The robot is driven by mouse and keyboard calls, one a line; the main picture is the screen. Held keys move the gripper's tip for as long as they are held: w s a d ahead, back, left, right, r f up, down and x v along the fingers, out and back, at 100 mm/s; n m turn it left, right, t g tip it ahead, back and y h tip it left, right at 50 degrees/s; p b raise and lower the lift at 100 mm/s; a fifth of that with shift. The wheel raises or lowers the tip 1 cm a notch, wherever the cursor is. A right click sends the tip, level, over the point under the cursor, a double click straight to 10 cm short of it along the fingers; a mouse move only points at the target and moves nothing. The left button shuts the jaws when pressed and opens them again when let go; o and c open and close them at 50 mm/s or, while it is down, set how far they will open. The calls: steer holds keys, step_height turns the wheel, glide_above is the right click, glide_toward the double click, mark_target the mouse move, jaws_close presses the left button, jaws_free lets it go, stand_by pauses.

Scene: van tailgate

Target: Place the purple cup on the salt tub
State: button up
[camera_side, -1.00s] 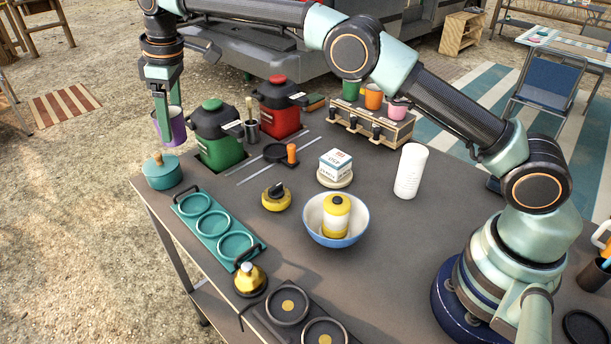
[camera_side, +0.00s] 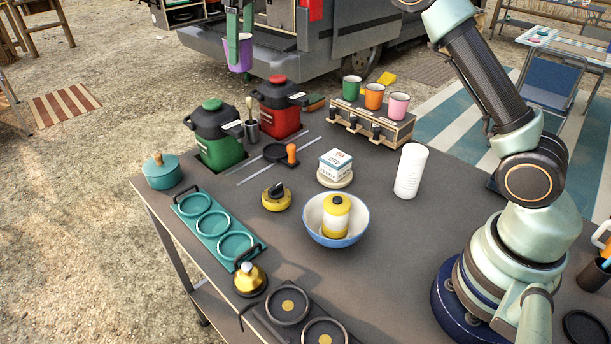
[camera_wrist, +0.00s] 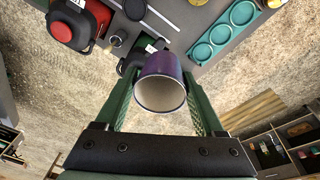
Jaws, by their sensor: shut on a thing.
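The purple cup (camera_side: 240,56) hangs in the air at the top of the side view, well above the table. My gripper (camera_side: 238,38) is shut on it; its upper part is cut off by the frame. In the wrist view the cup (camera_wrist: 163,75) sits between the two green fingers of my gripper (camera_wrist: 160,98), its pale open mouth toward the camera. A white box with blue lettering (camera_side: 335,164) stands on a round cream base (camera_side: 334,179) mid-table. I cannot read its label, so I cannot tell for sure which thing is the salt tub.
Green (camera_side: 219,140) and red (camera_side: 279,105) jugs stand at the back left. A wooden rack (camera_side: 372,127) carries green, orange and pink cups. A white cylinder (camera_side: 411,170) stands right of the box. A blue-rimmed bowl (camera_side: 361,222) holds a yellow-and-white jar. A yellow-black knob-topped item (camera_side: 277,197) lies left.

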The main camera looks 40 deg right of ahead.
steer(key=s+d+r+m, duration=0.2)
steer(key=s+d+r, duration=0.25)
steer(key=d, duration=0.45)
steer(key=m+h, duration=0.1)
steer(key=m, duration=0.5)
glide_above(416, 148)
steer(key=f, duration=2)
steer(key=shift+s+a+f, duration=0.25)
steer(key=shift+s+a, duration=0.05)
steer(key=shift+s, duration=0.1)
steer(key=shift+f+g, duration=0.2)
steer(key=shift+g, duration=0.1)
steer(key=o, duration=1.4)
steer(key=shift+r, duration=0.1)
